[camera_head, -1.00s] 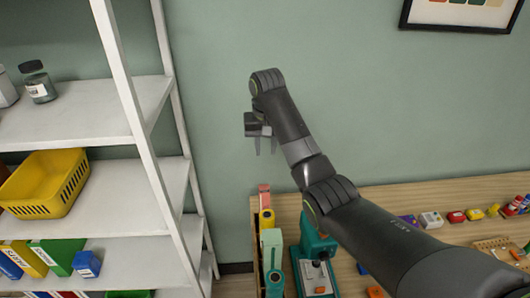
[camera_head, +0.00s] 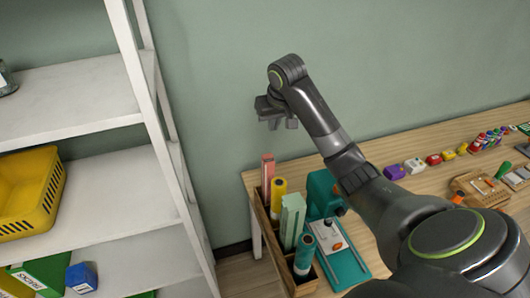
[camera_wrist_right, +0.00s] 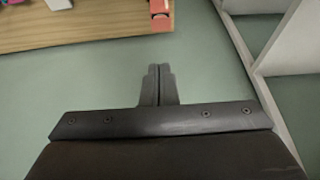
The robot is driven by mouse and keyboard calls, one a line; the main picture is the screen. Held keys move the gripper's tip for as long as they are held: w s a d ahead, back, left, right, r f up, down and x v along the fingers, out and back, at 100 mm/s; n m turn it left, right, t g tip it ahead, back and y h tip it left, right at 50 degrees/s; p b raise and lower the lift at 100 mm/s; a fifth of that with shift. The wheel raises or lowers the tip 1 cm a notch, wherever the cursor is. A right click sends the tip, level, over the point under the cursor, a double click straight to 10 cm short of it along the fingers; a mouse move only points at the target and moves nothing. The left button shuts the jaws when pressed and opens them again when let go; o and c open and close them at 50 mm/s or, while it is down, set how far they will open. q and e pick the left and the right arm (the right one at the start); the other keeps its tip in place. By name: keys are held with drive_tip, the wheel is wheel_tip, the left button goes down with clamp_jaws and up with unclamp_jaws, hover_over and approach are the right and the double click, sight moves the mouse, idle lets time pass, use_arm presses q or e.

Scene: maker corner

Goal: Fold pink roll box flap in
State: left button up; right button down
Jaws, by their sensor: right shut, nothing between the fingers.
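The pink roll box (camera_head: 267,176) stands upright at the far end of a wooden rack on the table's left edge. Its top looks paler, but the flap is too small to make out. My right gripper (camera_head: 279,123) is in the air above and slightly right of the box, apart from it, against the green wall. In the right wrist view its fingers (camera_wrist_right: 159,70) are closed together and empty. There, the end of the pink roll box (camera_wrist_right: 160,14) shows at the top edge, beyond the fingertips. My left gripper is not in view.
The wooden rack (camera_head: 262,217) also holds a yellow roll (camera_head: 278,198), a pale green box (camera_head: 291,221) and a teal roll (camera_head: 304,254). A teal machine (camera_head: 345,262) stands to its right. A white shelf (camera_head: 95,195) stands left, with a floor gap between.

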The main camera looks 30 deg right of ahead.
sight(268, 157)
drive_tip(key=p+x, duration=0.1)
drive_tip(key=x, duration=0.1)
drive_tip(key=p+x, duration=0.1)
drive_tip(key=x, duration=0.4)
drive_tip(key=shift+w+a+p, duration=0.2)
drive_tip(key=shift+a+p, duration=0.05)
drive_tip(key=shift+p, duration=0.15)
drive_tip(key=f+p, duration=0.1)
drive_tip(key=s+f, duration=0.1)
drive_tip(key=f, duration=0.1)
drive_tip(key=shift+f+p, duration=0.15)
drive_tip(key=shift+p, duration=0.2)
drive_tip(key=shift+s+f, duration=0.15)
drive_tip(key=shift+f, duration=0.15)
drive_tip(key=shift+s+f, duration=0.1)
drive_tip(key=shift+f, duration=0.15)
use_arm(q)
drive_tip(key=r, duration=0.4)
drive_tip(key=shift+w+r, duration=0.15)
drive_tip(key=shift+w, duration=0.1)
use_arm(e)
drive_tip(key=shift+a, duration=0.1)
drive_tip(key=shift+f, duration=0.15)
